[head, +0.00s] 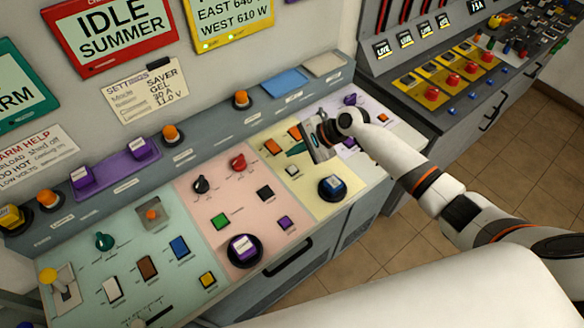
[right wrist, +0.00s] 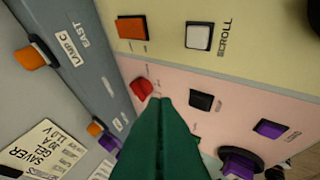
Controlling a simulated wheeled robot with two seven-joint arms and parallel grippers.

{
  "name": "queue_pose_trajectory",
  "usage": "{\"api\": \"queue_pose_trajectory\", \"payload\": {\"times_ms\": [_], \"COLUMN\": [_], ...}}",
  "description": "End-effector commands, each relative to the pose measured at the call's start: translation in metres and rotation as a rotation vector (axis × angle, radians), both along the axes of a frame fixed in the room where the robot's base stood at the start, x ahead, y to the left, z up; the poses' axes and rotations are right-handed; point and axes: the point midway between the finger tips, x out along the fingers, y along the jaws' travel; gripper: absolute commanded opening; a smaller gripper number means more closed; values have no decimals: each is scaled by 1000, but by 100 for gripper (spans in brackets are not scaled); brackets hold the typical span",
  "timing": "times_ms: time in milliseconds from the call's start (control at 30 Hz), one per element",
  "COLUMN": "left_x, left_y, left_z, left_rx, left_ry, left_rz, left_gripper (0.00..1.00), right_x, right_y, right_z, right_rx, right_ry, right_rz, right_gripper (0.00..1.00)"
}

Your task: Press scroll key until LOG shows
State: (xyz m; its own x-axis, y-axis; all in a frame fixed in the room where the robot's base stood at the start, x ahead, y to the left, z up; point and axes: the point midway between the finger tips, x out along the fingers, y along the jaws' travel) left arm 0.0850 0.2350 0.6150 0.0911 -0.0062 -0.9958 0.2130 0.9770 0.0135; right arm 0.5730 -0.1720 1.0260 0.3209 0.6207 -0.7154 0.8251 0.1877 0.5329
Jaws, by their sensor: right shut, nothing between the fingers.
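The scroll key is a small white square key labelled SCROLL on the yellow panel, at the top of the right wrist view (right wrist: 198,36); in the head view it shows as a pale key (head: 292,170). My right gripper (head: 294,150) is over the yellow panel, its green fingers shut and empty, near the scroll key. In the right wrist view the green fingers (right wrist: 168,105) appear below the key, apart from it in the picture. The yellow display (head: 229,20) reads EAST and WEST with watt values; LOG is not seen on it. My left gripper is not in view.
A round blue button (head: 332,187) is nearer the front edge. The pink panel has a red knob (head: 238,162) and a black key (head: 265,193). A red display (head: 113,32) reads IDLE SUMMER.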

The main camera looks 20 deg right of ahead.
Motion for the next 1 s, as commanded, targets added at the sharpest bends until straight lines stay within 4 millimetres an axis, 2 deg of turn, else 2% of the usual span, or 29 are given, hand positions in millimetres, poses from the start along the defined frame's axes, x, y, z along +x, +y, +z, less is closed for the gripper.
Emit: {"api": "queue_pose_trajectory", "payload": {"times_ms": [33, 167, 567, 767, 1000], "left_x": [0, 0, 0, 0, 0], "left_y": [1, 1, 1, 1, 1], "left_z": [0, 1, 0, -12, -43], "left_rx": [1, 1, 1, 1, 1], "left_ry": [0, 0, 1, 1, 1], "left_rz": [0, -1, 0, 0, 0], "left_gripper": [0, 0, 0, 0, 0], "right_x": [7, 16, 16, 16, 16], "right_y": [-5, -10, -10, -10, -11], "right_z": [6, 12, 12, 2, -25], "right_rx": [16, 46, 50, 49, 49], "right_ry": [13, 38, 41, 41, 41], "right_rz": [-31, -74, -79, -78, -78], "right_gripper": [0, 0, 0, 0, 0]}}
